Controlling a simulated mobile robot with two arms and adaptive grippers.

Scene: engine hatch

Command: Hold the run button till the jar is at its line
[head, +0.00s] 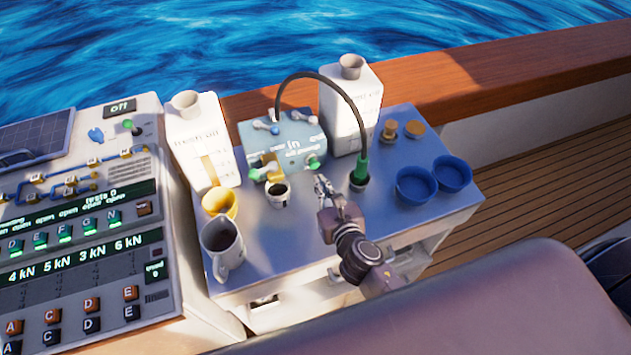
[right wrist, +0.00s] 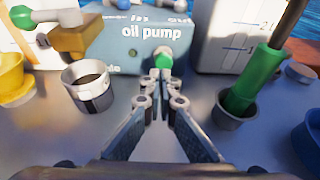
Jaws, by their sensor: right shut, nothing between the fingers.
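The oil pump (head: 262,135) is a pale blue-grey box on the blue-grey bench top; its lettering reads "oil pump" in the right wrist view (right wrist: 118,45). A green button (head: 313,163) sits low on its front, and it also shows in the right wrist view (right wrist: 163,61). My right gripper (head: 320,183) is shut and empty, its tips pointing at the green button; I cannot tell whether they touch it. A small metal jar (right wrist: 90,90) with a dark inside stands left of the fingers, near a tan spout (right wrist: 72,40). Its level is unclear. My left gripper is out of view.
White canisters (head: 200,140) (head: 345,105) flank the pump. A green-ended hose (head: 361,170) stands in a dark cup right of my gripper. Blue bowls (head: 415,185), a yellow cup (head: 220,203) and a grey jug (head: 223,245) stand around. A control panel (head: 80,240) is at left.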

